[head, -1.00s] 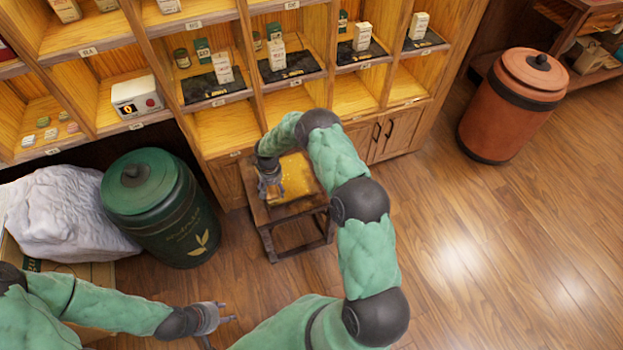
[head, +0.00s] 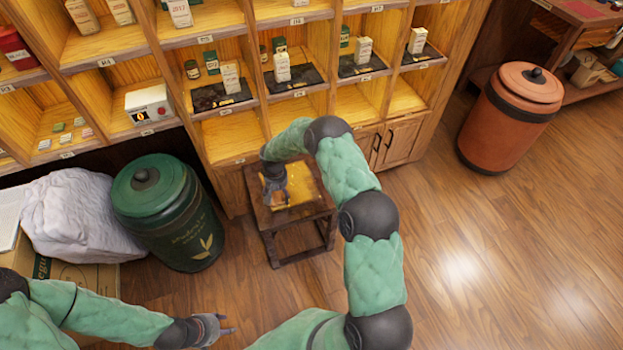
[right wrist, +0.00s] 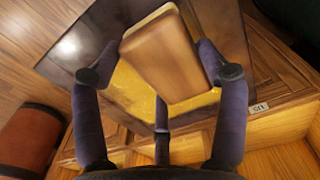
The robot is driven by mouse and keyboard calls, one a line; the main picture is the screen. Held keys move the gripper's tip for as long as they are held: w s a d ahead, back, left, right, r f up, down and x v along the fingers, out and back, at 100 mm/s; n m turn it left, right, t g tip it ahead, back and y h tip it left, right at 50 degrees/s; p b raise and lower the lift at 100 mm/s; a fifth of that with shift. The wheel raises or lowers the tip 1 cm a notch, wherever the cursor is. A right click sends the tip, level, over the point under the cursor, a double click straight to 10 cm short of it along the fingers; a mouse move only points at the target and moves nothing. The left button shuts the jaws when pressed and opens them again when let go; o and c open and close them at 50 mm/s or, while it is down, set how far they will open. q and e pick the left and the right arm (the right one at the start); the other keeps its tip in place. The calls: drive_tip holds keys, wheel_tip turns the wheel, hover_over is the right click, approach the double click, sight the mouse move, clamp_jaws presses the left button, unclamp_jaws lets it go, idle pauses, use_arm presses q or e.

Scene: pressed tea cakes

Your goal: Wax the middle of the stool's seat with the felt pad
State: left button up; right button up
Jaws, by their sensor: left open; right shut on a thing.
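The stool (head: 262,215) stands on the floor in front of the shelf, with a dark wooden seat. A glossy yellow patch (head: 299,189) covers the middle of the seat; in the right wrist view the patch (right wrist: 128,92) lies around and under the pad. My right gripper (head: 274,190) is over the left part of the seat. I cannot tell whether the pad touches the seat. My left gripper (head: 218,329) is open and empty, low at the left.
A green lidded bin (head: 168,215) stands left of the stool, beside a white sack (head: 75,215). The shelf (head: 225,135) with boxes and tins rises close behind the stool. An orange-brown bin (head: 508,120) stands at the right. The floor right of my right arm is clear.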

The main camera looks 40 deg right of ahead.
drive_tip(key=shift+r+p, duration=0.5)
drive_tip(key=shift+r, duration=0.75)
